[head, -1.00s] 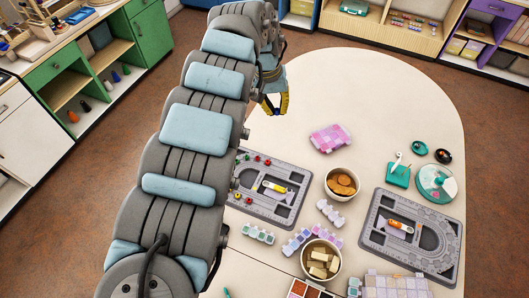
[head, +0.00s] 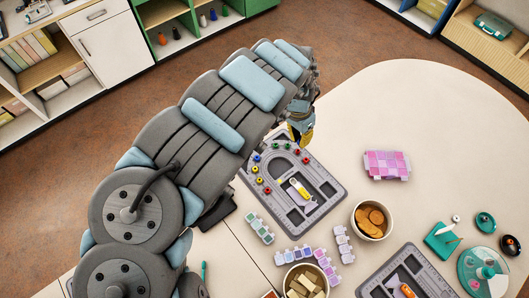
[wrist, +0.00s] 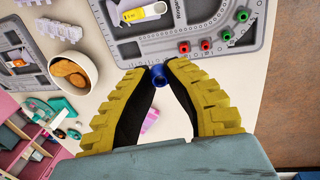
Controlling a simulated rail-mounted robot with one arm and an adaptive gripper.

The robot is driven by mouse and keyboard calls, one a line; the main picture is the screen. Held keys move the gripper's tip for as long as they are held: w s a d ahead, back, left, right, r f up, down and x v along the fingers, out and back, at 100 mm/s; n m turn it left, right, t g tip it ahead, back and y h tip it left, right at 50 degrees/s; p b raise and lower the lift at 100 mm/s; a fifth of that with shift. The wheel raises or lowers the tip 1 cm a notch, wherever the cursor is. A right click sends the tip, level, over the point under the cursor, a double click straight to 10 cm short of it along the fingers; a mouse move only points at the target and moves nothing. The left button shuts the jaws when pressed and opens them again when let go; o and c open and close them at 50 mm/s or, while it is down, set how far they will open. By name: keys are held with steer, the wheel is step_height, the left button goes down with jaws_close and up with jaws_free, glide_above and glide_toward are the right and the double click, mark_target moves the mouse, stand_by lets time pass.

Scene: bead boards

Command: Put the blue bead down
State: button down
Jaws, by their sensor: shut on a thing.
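The blue bead (wrist: 157,77) sits between the two yellow fingertips of my gripper (wrist: 156,71) in the wrist view. My gripper is shut on it, just off the edge of a grey bead board (wrist: 140,45). In the head view my gripper (head: 301,133) is at the back edge of the same board (head: 325,205), and the held bead is hidden there. I cannot tell how high the held bead is.
On the board lies a yellow-and-white tool (head: 299,189). A bowl of brown discs (head: 371,220) stands right of it, and a pink checked piece (head: 386,165) lies behind. A second board (head: 405,277) is at front right. The back of the table is clear.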

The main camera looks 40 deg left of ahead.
steer(key=s+a+f+b, duration=0.1)
steer(key=s+a+f, duration=0.35)
steer(key=s, duration=0.25)
steer(key=s+a+f+b, duration=0.1)
steer(key=s+a+f, duration=0.3)
steer(key=s+a, duration=0.25)
steer(key=n+y+b, duration=0.2)
steer(key=b, duration=0.1)
glide_toward(264, 151)
steer(key=s+d, duration=0.2)
steer(key=s, duration=0.1)
steer(key=shift+t, duration=0.3)
steer(key=shift+w+a+f, duration=0.3)
steer(key=shift+w+f, duration=0.3)
steer(key=shift+f, duration=0.2)
steer(key=shift+w+a+f, duration=0.3)
steer(key=shift+w+f, duration=0.3)
steer(key=shift+f, duration=0.2)
steer(key=shift+w+a+f+b, duration=0.15)
steer(key=shift+a+b, duration=0.05)
steer(key=shift+b, duration=0.1)
